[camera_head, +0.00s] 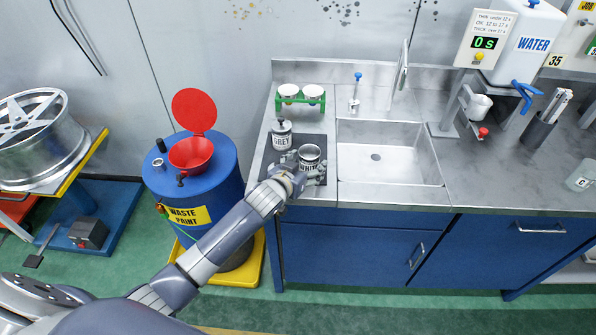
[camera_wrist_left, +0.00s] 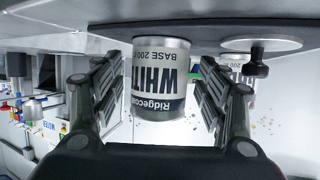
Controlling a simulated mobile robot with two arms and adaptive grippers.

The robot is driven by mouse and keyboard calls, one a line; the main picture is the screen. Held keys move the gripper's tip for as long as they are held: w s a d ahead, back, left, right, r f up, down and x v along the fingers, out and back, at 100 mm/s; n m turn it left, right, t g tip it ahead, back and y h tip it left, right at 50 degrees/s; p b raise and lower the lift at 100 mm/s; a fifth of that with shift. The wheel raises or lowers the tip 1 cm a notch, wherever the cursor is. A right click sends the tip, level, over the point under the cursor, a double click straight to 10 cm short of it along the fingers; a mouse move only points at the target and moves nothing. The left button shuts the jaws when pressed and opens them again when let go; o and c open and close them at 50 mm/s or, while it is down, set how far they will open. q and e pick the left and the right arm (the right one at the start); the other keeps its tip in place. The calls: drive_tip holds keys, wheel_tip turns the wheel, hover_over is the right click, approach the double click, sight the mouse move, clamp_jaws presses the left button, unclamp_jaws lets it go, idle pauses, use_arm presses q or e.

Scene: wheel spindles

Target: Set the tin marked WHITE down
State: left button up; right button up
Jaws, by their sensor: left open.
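The tin marked WHITE (camera_head: 309,155) stands upright on a dark mat (camera_head: 319,174) on the steel counter, left of the sink. My left gripper (camera_head: 298,169) is at the tin from the front left. In the left wrist view the WHITE tin (camera_wrist_left: 161,80) sits between the two open fingers (camera_wrist_left: 160,95), with a visible gap on each side. Its label reads Ridgecoat and BASE 200, upside down in that view. The tin marked GREY (camera_head: 282,136) stands just behind and to the left, with a black knob on top. My right gripper is not in view.
A green rack (camera_head: 300,101) with two cups stands behind the tins. The sink (camera_head: 388,154) is to the right. A blue waste paint drum (camera_head: 222,190) with a red funnel (camera_head: 191,154) stands left of the counter. A water container (camera_head: 528,42) is at the back right.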

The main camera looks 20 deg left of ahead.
use_arm(q)
drive_tip(key=b+v, duration=0.1)
drive_tip(key=v, duration=1)
drive_tip(key=shift+s, duration=0.35)
drive_tip(key=shift+r, duration=0.1)
drive_tip(key=s+f+g, duration=0.3)
drive_tip(key=s, duration=0.6)
drive_tip(key=s+d+f+g+y, duration=0.1)
drive_tip(key=s+f+g, duration=0.25)
drive_tip(key=s, duration=0.65)
drive_tip(key=s+f+g, duration=0.3)
drive_tip(key=s, duration=0.6)
wheel_tip(320, 180, down, 27)
drive_tip(key=s+g, duration=0.2)
drive_tip(key=s+a+f+m, duration=0.1)
drive_tip(key=s+a+f, duration=0.2)
drive_tip(key=s+f, duration=1.3)
drive_tip(key=shift+s+f+g+y+b, duration=0.15)
drive_tip(key=shift+s+g+y+b, duration=0.15)
drive_tip(key=shift+s+g+b, duration=0.15)
